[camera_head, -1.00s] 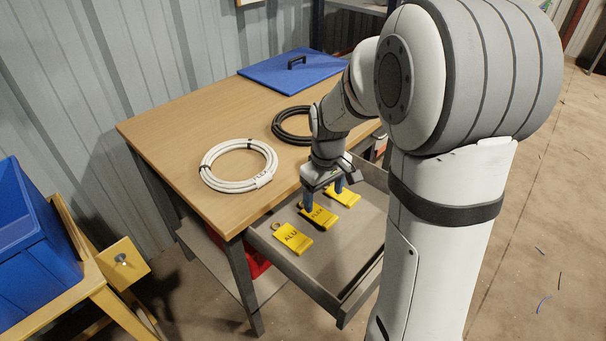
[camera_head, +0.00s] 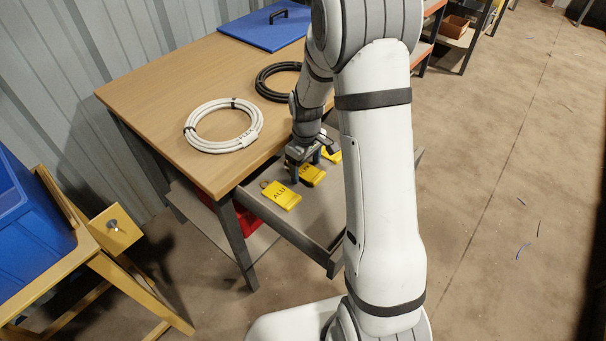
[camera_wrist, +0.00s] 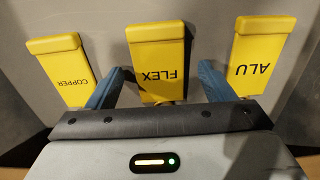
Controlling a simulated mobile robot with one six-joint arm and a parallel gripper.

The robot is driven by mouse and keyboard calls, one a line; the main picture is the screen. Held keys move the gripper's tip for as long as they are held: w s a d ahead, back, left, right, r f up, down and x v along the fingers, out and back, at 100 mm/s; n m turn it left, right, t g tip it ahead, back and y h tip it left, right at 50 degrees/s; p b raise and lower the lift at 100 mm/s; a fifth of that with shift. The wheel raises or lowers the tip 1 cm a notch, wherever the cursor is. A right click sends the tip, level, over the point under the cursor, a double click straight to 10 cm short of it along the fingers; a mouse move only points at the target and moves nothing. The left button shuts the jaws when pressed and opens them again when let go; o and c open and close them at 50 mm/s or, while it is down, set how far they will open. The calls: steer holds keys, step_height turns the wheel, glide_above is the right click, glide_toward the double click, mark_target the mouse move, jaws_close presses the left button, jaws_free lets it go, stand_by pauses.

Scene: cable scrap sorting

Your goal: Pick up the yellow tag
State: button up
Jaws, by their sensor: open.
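Three yellow tags lie flat in the open grey drawer. In the wrist view they read COPPER (camera_wrist: 62,68) at left, FLEX (camera_wrist: 157,55) in the middle and ALU (camera_wrist: 258,58) at right. My gripper (camera_wrist: 160,90) is open, its blue fingers on either side of the lower part of the FLEX tag, with nothing held. In the head view, my gripper (camera_head: 305,172) is over the drawer at the middle tag (camera_head: 311,174), partly covering it. The ALU tag (camera_head: 281,195) lies nearest the front left, and the third tag (camera_head: 331,153) is partly hidden by my arm.
The grey drawer (camera_head: 310,235) sticks out from the wooden table (camera_head: 160,95). On the table lie a white cable coil (camera_head: 205,143), a black coil (camera_head: 262,84) and a blue lid (camera_head: 262,28). A blue bin (camera_head: 30,225) stands on a yellow stand at left.

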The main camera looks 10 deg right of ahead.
steer(key=shift+c, duration=0.2)
steer(key=c, duration=1)
